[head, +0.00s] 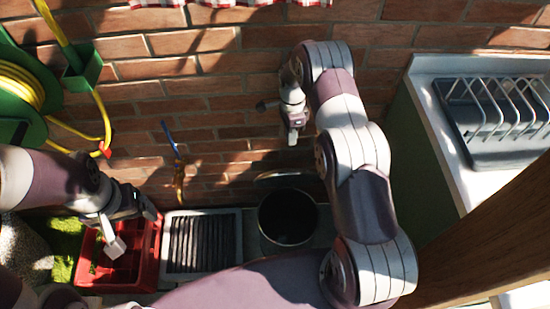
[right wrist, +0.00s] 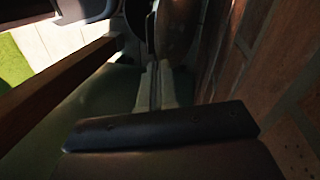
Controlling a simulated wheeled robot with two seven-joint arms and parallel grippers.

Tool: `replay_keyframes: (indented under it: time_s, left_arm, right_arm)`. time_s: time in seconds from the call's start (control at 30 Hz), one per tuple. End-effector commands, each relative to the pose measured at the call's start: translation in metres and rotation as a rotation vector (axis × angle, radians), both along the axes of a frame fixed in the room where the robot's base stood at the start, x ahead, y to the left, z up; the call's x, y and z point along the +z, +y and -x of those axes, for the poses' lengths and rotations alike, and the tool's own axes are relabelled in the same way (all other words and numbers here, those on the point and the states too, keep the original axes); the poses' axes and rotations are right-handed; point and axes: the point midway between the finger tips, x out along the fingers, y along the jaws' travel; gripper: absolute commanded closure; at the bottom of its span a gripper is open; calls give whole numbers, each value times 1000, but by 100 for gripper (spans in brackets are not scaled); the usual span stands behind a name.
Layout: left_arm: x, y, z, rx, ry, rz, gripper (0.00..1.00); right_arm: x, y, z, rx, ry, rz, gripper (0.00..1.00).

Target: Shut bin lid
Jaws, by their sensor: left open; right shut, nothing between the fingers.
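The dark round bin (head: 287,218) stands by the brick wall with its mouth uncovered. Its lid (head: 285,180) seems to stand raised at the bin's wall side, seen nearly edge-on. My right gripper (head: 293,136) is shut and empty, pointing down in front of the wall, above and behind the lid in the picture. In the right wrist view its pale fingers (right wrist: 155,88) are together; a dark curved surface beyond them is too dim to identify surely. My left gripper (head: 113,246) is open over the red crate, away from the bin.
The red crate (head: 88,265) and a grey slatted tray (head: 203,212) stand left of the bin. A green hose reel (head: 20,95) hangs at the left. A counter with a dish rack (head: 490,115) is at the right. The brick wall (head: 225,80) lies close behind my right gripper.

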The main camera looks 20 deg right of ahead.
Motion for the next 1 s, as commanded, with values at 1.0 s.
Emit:
replay_keyframes:
  time_s: [1.0]
  left_arm:
    - [5,0,0,0,0,0,18]
  right_arm:
    - [-93,8,29,-213,42,44,100]
